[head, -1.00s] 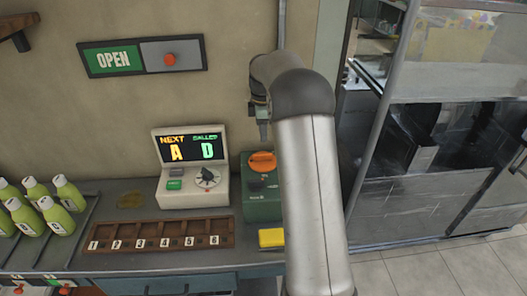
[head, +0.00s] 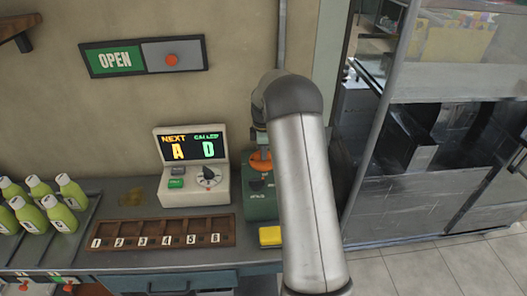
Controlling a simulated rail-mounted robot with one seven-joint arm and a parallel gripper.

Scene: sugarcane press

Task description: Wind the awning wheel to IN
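No wheel marked IN can be read in the head view. A green box (head: 261,205) stands on the counter with an orange, round knob or wheel (head: 259,164) on top, partly covered by my arm. A small part of my gripper (head: 259,138) shows below the dark arm joint, just above the orange part. I cannot tell whether it touches it. Its fingers are mostly hidden, so open or shut does not show.
A display unit (head: 194,190) with a dial stands left of the green box, reading NEXT A, CALLED D. A numbered wooden tray (head: 160,234), green bottles (head: 68,190) and a yellow block (head: 270,236) are on the counter. An OPEN sign (head: 112,60) hangs above. Glass panels stand at right.

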